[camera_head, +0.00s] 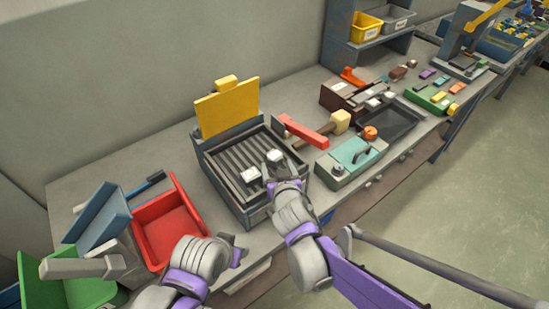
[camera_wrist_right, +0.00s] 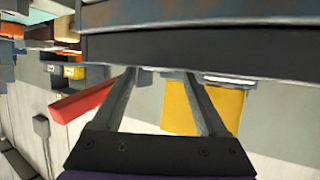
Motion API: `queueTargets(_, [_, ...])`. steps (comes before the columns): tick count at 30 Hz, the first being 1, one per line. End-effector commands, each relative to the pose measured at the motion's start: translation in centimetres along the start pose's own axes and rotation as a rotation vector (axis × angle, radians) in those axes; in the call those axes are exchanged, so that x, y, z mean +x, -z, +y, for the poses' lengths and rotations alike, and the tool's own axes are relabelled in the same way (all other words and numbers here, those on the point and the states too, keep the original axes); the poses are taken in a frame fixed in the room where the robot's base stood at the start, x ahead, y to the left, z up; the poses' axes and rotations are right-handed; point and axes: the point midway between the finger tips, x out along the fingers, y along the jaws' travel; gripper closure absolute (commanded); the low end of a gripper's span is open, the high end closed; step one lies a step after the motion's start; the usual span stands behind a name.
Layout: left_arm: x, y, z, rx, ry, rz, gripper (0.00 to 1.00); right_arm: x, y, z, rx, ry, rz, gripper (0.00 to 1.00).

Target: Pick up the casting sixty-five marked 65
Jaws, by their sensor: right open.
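Two small pale castings lie on the dark ribbed bed of an open box heater (camera_head: 222,178). One casting (camera_head: 251,175) is at the middle of the bed and the other (camera_head: 275,156) is farther back to the right. I cannot read a 65 on either. My right gripper (camera_head: 279,174) is open, over the right side of the heater, close to both castings. In the right wrist view its fingers (camera_wrist_right: 160,72) reach up toward a dark bar, with nothing visibly held. My left gripper (camera_head: 238,248) is low, near the bench's front edge; its jaw opening is unclear.
The heater's raised yellow lid (camera_head: 228,108) stands behind the bed. A red bar (camera_head: 306,132) and a mallet (camera_head: 340,122) lie to its right, beside a teal-topped fixture (camera_head: 352,156). A red bin (camera_head: 168,225) and a green bin (camera_head: 60,285) stand left.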

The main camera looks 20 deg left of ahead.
Motion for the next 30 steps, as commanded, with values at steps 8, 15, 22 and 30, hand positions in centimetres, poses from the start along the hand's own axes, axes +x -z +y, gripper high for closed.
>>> queueTargets(8, [-0.2, 0.2, 0.0, 0.000, 0.000, 0.002, 0.53, 4.0, 0.5, 0.1, 0.000, -0.001, 0.000, 0.24])
queueTargets(15, [-0.2, 0.2, 0.0, 0.000, 0.000, 0.002, 0.53, 4.8, 0.4, 0.1, 0.000, -0.001, -0.001, 0.24])
queueTargets(22, [-0.2, 0.2, 0.0, 0.000, 0.000, 0.002, 0.53, 4.8, 0.4, 0.1, 0.000, -0.001, -0.001, 0.46])
queueTargets(30, [-0.2, 0.2, 0.0, 0.000, 0.000, 0.002, 0.53, 4.7, 0.4, 0.1, 0.000, -0.001, -0.001, 0.95])
